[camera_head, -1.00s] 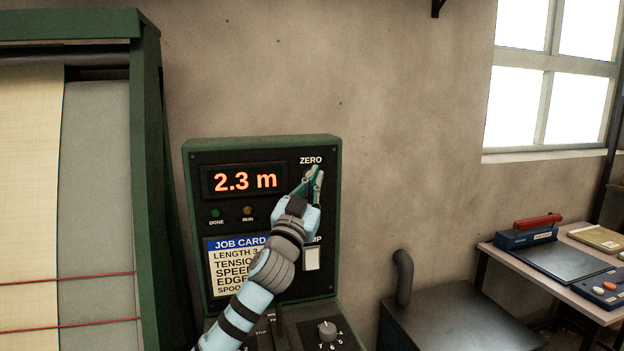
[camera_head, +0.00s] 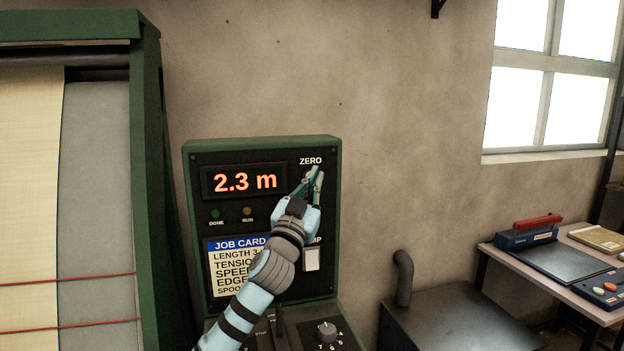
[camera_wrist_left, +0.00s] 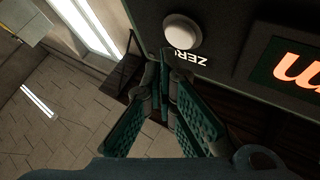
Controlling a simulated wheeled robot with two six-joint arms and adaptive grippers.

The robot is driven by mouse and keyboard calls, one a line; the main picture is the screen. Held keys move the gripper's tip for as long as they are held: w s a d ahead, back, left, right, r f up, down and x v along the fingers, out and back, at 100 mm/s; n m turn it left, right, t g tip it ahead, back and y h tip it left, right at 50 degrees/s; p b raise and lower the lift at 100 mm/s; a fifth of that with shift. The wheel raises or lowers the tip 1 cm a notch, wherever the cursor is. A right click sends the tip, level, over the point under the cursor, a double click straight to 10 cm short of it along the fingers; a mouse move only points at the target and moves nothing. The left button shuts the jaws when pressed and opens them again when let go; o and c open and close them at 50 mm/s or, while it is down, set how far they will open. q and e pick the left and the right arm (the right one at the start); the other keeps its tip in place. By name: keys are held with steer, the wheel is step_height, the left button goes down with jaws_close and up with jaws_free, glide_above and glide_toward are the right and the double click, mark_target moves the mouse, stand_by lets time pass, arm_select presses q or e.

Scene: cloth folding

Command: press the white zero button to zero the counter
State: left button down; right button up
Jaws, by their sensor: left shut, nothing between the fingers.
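The counter display (camera_head: 245,182) on the green-framed panel reads 2.3 m in orange. The ZERO label (camera_head: 311,161) is at the panel's upper right. My left gripper (camera_head: 316,171) is just below that label, its fingers shut and empty. In the head view the gripper hides the zero button. In the left wrist view the round white zero button (camera_wrist_left: 183,31) shows beside the ZERO label, just beyond the fingertips of my left gripper (camera_wrist_left: 166,56). I cannot tell whether they touch it. My right gripper is not in view.
A white rectangular switch (camera_head: 312,260) and a job card (camera_head: 235,268) are lower on the panel. A knob (camera_head: 327,329) sits on the console below. A green-framed machine with cloth (camera_head: 30,190) stands left. A bench (camera_head: 590,305) with devices is at the right.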

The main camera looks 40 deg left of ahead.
arm_select(q)
steer(key=shift+w+a, duration=0.1)
steer(key=shift+a, duration=0.05)
steer(key=shift+w+a, duration=0.15)
steer(key=shift+a, duration=0.05)
steer(key=shift+w+a, duration=0.25)
steer(key=shift+a, duration=0.15)
stand_by(0.8)
steer(key=shift+d, duration=0.1)
steer(key=shift+s+d+b, duration=0.3)
steer(key=shift+s+d, duration=0.2)
steer(key=shift+d, duration=0.1)
steer(key=shift+d, duration=0.1)
steer(key=s+d, duration=0.1)
steer(key=d, duration=0.1)
steer(key=s+d, duration=0.1)
steer(key=d, duration=0.1)
steer(key=shift+s, duration=0.4)
